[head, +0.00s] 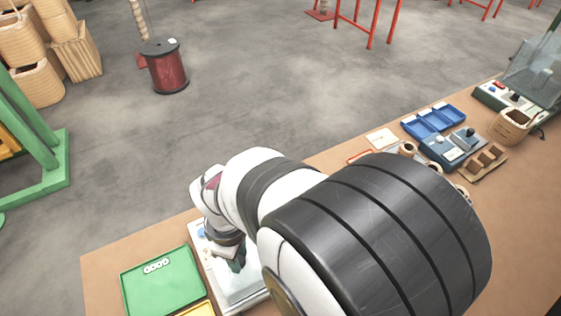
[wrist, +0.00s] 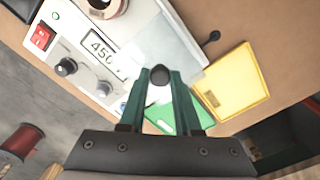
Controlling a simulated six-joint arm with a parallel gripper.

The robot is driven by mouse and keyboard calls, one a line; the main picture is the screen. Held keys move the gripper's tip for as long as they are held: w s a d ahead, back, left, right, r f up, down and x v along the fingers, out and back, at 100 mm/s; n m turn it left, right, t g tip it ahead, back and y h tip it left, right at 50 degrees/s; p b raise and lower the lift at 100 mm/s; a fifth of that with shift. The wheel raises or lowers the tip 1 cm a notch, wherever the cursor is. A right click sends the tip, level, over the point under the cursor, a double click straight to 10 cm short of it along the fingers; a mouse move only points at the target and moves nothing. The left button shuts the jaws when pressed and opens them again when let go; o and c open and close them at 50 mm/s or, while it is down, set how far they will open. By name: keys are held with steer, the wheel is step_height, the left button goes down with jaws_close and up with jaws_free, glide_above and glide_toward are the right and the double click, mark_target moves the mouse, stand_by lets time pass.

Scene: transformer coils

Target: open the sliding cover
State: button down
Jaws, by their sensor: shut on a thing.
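A yellow tray (wrist: 232,80) is close by. A round cup-like part (wrist: 103,6) sits on the device. Blue bins (head: 433,121) and other bench items are at the far right.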

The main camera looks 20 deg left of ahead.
steer(key=c, duration=0.6)
jaws_free()
steer(key=shift+r, duration=0.1)
step_height(320, 180, up, 16)
steer(key=shift+f, duration=0.2)
steer(key=s+d+m, duration=0.1)
steer(key=d+m, duration=1.1)
steer(key=d, duration=0.3)
steer(key=s+d+f+m+y, duration=0.1)
steer(key=s+d+f+m, duration=0.4)
steer(key=m, duration=0.6)
steer(key=shift+s+d+m+y, duration=0.3)
steer(key=shift+s+d+y, duration=0.1)
steer(key=shift+s+d, duration=0.75)
